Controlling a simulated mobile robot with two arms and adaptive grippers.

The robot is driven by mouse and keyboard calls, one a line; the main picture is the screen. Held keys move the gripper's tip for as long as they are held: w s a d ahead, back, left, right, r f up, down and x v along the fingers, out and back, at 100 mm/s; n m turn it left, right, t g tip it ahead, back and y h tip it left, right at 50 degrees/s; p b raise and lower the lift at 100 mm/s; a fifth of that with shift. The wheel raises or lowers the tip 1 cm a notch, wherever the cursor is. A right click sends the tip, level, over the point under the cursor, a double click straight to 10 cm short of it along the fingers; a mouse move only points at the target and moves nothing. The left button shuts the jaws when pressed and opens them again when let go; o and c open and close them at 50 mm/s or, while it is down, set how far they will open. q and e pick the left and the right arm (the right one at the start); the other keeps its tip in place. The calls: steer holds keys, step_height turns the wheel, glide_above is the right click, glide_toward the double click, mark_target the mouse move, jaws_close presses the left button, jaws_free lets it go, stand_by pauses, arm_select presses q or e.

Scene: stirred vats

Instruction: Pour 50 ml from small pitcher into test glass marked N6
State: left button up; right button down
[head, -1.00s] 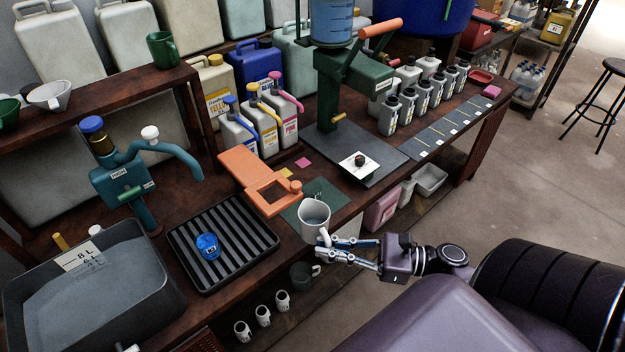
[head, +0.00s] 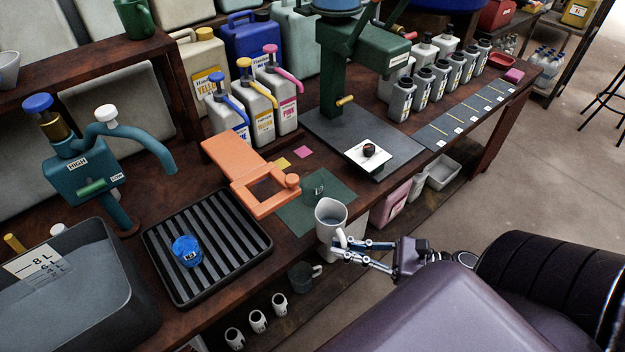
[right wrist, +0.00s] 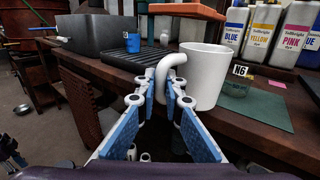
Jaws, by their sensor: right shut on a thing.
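A white pitcher (head: 330,228), with greyish liquid visible inside, is held over the table's front edge beside the green mat (head: 290,215). My right gripper (head: 340,247) is shut on its handle. The right wrist view shows the white pitcher (right wrist: 205,78) close up and nearly upright, with my right gripper's fingers (right wrist: 168,95) around the handle. The clear test glass (right wrist: 236,84) marked N6 stands just right of the pitcher on the mat; the head view shows this glass (head: 315,189) behind the pitcher. Its fill level is unclear. My left gripper is not in view.
An orange stand (head: 240,165) is left of the mat. A blue cup (head: 187,251) sits on the black ribbed tray (head: 260,245). Several jugs with pumps (head: 258,105) stand behind. Small white cups (head: 258,321) and a dark mug (head: 303,277) are below the table edge.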

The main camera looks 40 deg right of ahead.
mark_target(340, 228)
steer(key=shift+w+d+r+m+p, duration=0.1)
steer(key=shift+w+r+m+p, duration=0.15)
steer(key=shift+r+p, duration=0.45)
steer(key=w+r+p, duration=0.1)
steer(key=p, duration=0.1)
steer(key=r+m+g+p, duration=0.1)
steer(key=p, duration=0.1)
steer(key=w+r+m+h+p, duration=0.1)
steer(key=p, duration=0.1)
steer(key=shift+w+d+r+m+g+p, duration=0.15)
steer(key=shift+w+d+m+g+p, duration=0.15)
steer(key=shift+d+g+p, duration=0.1)
steer(key=shift+w+d+r+m+g+h+p, duration=0.2)
steer(key=shift+w+r+m+g+h+p, duration=0.15)
steer(key=shift+w+r+m+p, duration=0.45)
steer(key=w+r+p, duration=0.1)
steer(key=w+r+m+g+p, duration=0.1)
steer(key=p, duration=0.1)
steer(key=shift+w+d+r, duration=0.15)
steer(key=shift+d+r, duration=0.15)
steer(key=shift+r, duration=0.05)
steer(key=shift+w+d+r+m+g, duration=0.15)
steer(key=shift+w+r+m+g, duration=0.2)
steer(key=shift+w+r+g, duration=0.3)
steer(key=shift+r+p, duration=0.2)
steer(key=shift+p, duration=0.7)
